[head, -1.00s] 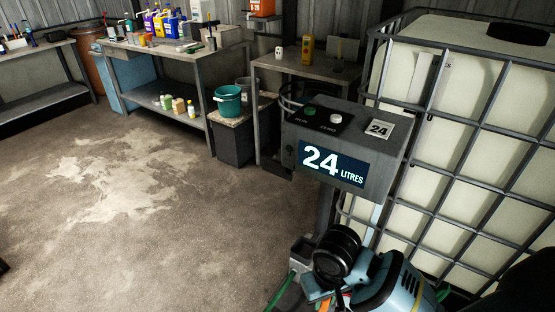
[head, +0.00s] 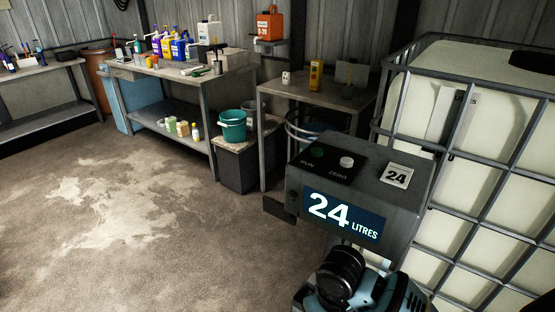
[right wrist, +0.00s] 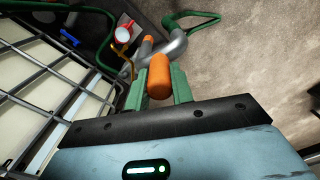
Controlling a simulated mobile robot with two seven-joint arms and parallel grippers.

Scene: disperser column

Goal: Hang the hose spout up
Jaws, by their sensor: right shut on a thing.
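My right gripper (right wrist: 158,82) has its green fingers closed around an orange grip (right wrist: 160,75) in the right wrist view. A grey bent pipe with another orange part lies just beyond it and looks like the hose spout (right wrist: 172,48). A green hose (right wrist: 190,17) curves behind it. In the head view my right arm is at the bottom, below the display box (head: 375,185) reading 24 litres; the spout is hidden there. A dark bracket (head: 278,208) sticks out at the box's left side. My left gripper is in neither view.
A caged white tank (head: 465,170) stands close on the right; its bars also fill the left of the right wrist view (right wrist: 45,85). Benches with bottles (head: 180,75) and a green bucket (head: 232,125) stand at the back. The floor at left is clear.

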